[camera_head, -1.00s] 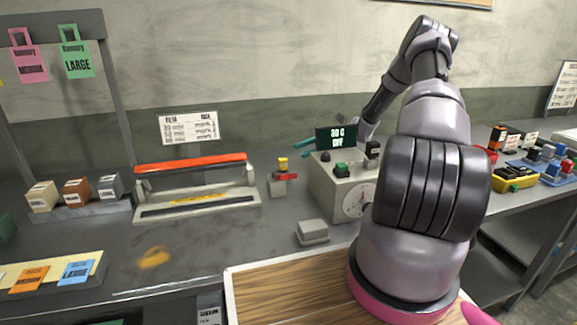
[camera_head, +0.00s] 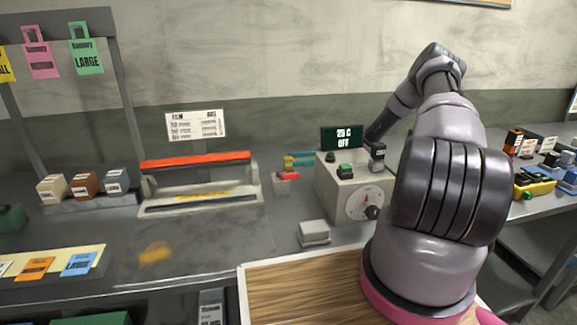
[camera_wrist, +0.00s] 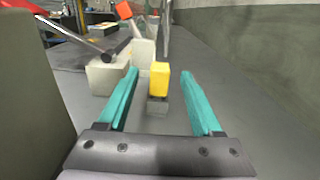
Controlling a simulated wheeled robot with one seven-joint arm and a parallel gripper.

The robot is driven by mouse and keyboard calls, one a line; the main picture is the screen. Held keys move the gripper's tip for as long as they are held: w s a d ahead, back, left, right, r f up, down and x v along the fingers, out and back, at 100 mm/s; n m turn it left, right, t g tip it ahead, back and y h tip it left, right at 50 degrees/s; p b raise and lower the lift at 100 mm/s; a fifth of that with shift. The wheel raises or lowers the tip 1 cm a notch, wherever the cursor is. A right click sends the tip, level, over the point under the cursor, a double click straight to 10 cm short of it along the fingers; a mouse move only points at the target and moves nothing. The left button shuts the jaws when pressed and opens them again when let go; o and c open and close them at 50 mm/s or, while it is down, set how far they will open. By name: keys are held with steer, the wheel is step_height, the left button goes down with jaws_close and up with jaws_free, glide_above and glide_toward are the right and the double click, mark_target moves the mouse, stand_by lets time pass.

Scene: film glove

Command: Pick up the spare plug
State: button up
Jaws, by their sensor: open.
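A small yellow block (camera_wrist: 160,79), which appears to be the spare plug, stands upright on a dark grey base in the wrist view. In the head view the yellow block (camera_head: 288,162) shows above a red piece (camera_head: 289,176) and a small grey holder (camera_head: 281,188), left of the control box. My gripper (camera_wrist: 152,92) has two teal fingers spread apart with nothing held. The yellow block lies ahead between the finger lines. In the head view my gripper (camera_head: 301,158) reaches in from behind the control box, its fingers beside the yellow block. Contact cannot be told.
The control box (camera_head: 350,190) has a display reading "25 C OFF". A sealer with a red bar (camera_head: 195,160) stands to the left. A grey block (camera_head: 313,233) sits in front, near a wooden board (camera_head: 300,290). The wall is close behind my arm.

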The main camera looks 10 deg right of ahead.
steer(key=shift+a, duration=1)
jaws_close()
steer(key=shift+r, duration=0.1)
